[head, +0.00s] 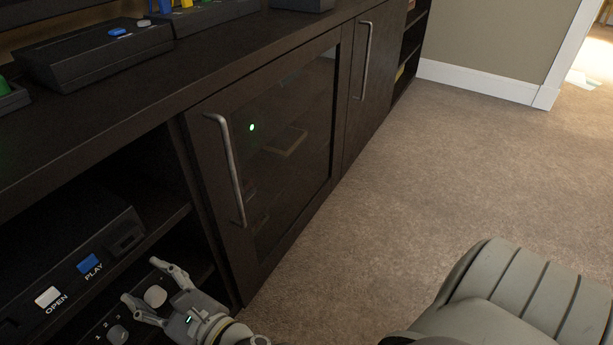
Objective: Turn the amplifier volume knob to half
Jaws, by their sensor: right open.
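The amplifier (97,342) is a dark unit on the lower open shelf at the bottom left, mostly hidden by the shelf, my gripper and the picture edge. A round pale grey knob (155,296) on its front looks like the volume knob. Its pointer is too small to read. A second round knob (117,335) sits lower left, near the marks "1 2". My right gripper (141,281) is open, with one finger on each side of the larger knob in the picture. I cannot tell whether the fingers touch it. My left gripper is not in view.
Above the amplifier is a dark player with a white OPEN button (48,297) and a blue PLAY button (89,263). A closed glass cabinet door (225,165) with a long handle stands just right. Carpet (400,190) is clear beyond. A grey ribbed shape (510,290) fills the bottom right.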

